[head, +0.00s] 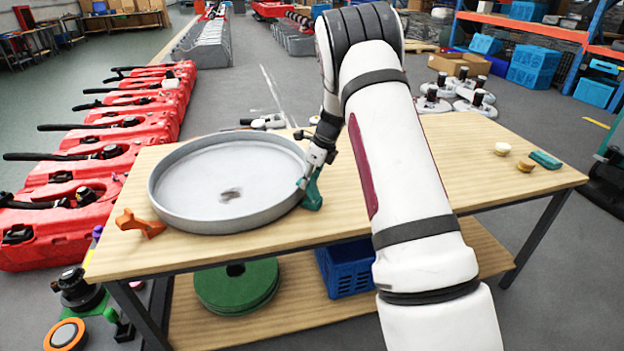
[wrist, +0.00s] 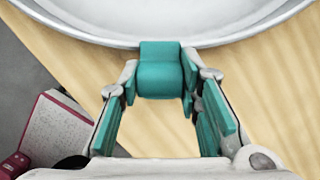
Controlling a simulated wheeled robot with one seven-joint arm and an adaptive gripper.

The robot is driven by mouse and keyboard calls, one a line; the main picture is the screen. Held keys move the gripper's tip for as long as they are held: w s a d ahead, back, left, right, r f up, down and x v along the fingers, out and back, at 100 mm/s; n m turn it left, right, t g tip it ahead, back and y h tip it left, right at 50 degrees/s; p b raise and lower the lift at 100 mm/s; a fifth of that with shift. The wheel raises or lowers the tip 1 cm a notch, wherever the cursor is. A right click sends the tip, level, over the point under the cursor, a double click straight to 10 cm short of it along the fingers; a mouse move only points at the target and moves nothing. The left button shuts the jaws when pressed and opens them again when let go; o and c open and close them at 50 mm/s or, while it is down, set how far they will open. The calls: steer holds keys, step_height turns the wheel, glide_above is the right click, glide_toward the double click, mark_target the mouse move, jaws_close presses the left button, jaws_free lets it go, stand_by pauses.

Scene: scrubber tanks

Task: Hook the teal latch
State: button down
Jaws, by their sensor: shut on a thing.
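The teal latch (head: 313,194) stands at the right rim of the large round grey pan (head: 170,208) on the wooden table. In the wrist view the latch (wrist: 160,72) sits between my fingertips, its top at the pan's pale rim (wrist: 110,38). Whether it is hooked over the rim cannot be told. My gripper (head: 309,180) points down beside the rim and is shut on the latch; it also shows in the wrist view (wrist: 160,88), with teal finger pads. The latch's lower part is hidden in the wrist view.
An orange latch (head: 140,223) is at the pan's left side. A teal piece (head: 545,159) and two small round pieces (head: 525,165) lie on the table's right. Metal parts (head: 264,122) lie behind the pan. The table's right-front part is mostly clear.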

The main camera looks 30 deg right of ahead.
mark_target(316, 191)
steer(key=shift+w+a+f+g+h, duration=0.1)
steer(key=shift+w+f+g+h, duration=0.1)
steer(key=shift+f+g+h, duration=0.15)
stand_by(0.4)
steer(key=c, duration=1.2)
jaws_free()
steer(key=shift+o, duration=0.2)
steer(key=shift+r, duration=0.1)
steer(key=v, duration=1.2)
steer(key=shift+w, duration=0.15)
